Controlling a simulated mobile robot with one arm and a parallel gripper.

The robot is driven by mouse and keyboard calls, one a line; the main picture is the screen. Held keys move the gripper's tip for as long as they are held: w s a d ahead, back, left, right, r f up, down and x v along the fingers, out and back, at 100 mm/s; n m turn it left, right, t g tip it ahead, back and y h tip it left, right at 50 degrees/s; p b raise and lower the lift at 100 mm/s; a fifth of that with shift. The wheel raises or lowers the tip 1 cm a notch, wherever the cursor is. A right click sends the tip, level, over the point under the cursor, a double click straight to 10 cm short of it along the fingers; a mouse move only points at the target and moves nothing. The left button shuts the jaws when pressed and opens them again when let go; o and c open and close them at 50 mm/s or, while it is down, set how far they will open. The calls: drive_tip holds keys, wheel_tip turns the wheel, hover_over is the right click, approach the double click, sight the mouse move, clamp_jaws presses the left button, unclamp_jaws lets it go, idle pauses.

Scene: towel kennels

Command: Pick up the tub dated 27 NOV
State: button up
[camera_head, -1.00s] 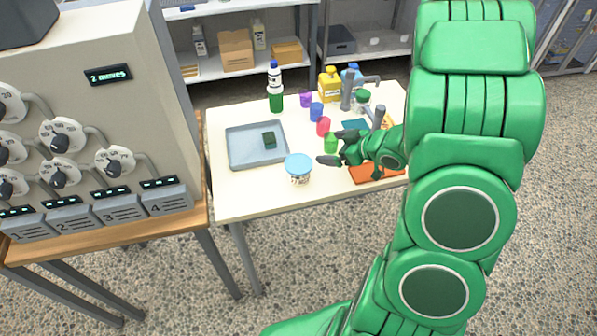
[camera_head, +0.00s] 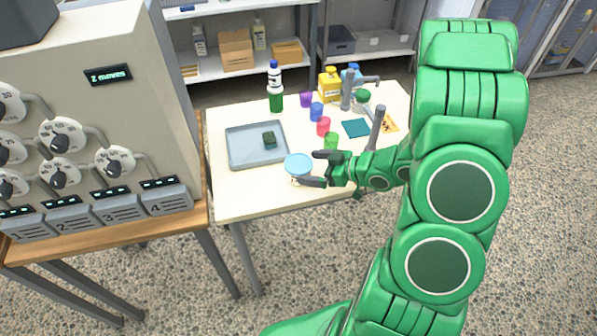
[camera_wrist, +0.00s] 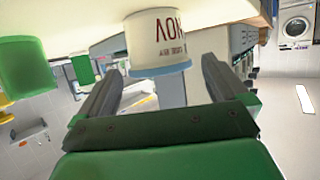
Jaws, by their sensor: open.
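The white tub with a light blue lid (camera_head: 298,162) stands near the front middle of the white table. In the wrist view the tub (camera_wrist: 155,42) is upside down, with red letters reading NOV; the day number cannot be read. My gripper (camera_head: 316,169) is open just right of the tub, its fingers pointing left at it. In the wrist view the fingers (camera_wrist: 160,68) are spread, with the tub ahead between their tips. I cannot tell whether either finger touches it.
A green cup (camera_head: 331,140) stands close behind my gripper; red (camera_head: 323,126), blue (camera_head: 317,112) and purple (camera_head: 306,99) cups stand farther back. A grey tray (camera_head: 240,159) lies left of the tub. A grey post (camera_head: 376,128) rises behind my wrist.

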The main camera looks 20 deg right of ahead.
sight(300, 163)
drive_tip(key=w+a, duration=0.2)
drive_tip(key=shift+w+a, duration=0.15)
drive_tip(key=shift+a, duration=0.2)
drive_tip(key=shift+x, duration=0.75)
drive_tip(key=shift+f, duration=0.15)
drive_tip(key=c, duration=0.9)
drive_tip(key=shift+c, duration=0.2)
